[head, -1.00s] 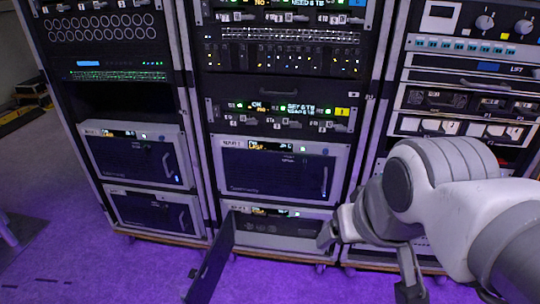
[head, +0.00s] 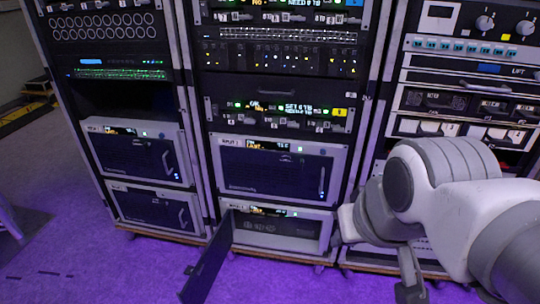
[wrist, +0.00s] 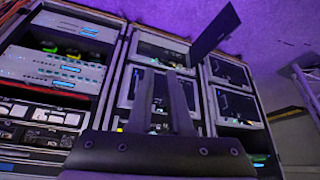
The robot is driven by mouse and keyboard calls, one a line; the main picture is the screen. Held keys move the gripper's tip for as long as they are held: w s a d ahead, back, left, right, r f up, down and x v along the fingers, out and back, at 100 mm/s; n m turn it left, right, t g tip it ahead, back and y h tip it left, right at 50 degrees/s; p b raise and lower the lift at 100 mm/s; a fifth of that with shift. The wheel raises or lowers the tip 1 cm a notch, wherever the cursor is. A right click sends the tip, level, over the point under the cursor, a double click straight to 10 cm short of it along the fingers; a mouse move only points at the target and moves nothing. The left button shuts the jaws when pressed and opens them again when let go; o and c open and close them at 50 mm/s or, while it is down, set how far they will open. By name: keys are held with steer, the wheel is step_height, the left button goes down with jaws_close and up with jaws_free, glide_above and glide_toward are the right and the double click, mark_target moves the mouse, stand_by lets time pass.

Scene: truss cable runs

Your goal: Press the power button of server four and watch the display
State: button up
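The bottom server (head: 285,236) of the middle rack has its front door (head: 208,268) swung open to the left. A small lit display strip (head: 270,210) runs along its top edge. Its label is too small to read, so I cannot tell which unit is server four, and no power button is clear. A closed server (head: 275,172) with a lit display sits above it. My gripper (wrist: 162,98) is open and empty, its two fingers apart in front of the racks in the wrist view. In the head view it is right of the open server, partly hidden by my arm.
Two closed servers (head: 140,152) fill the lower left rack. The right rack (head: 460,100) holds knobs, switches and drawers behind my arm. The open door sticks out over the purple floor (head: 95,265).

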jaws_close()
steer(key=shift+d, duration=0.1)
stand_by(1.2)
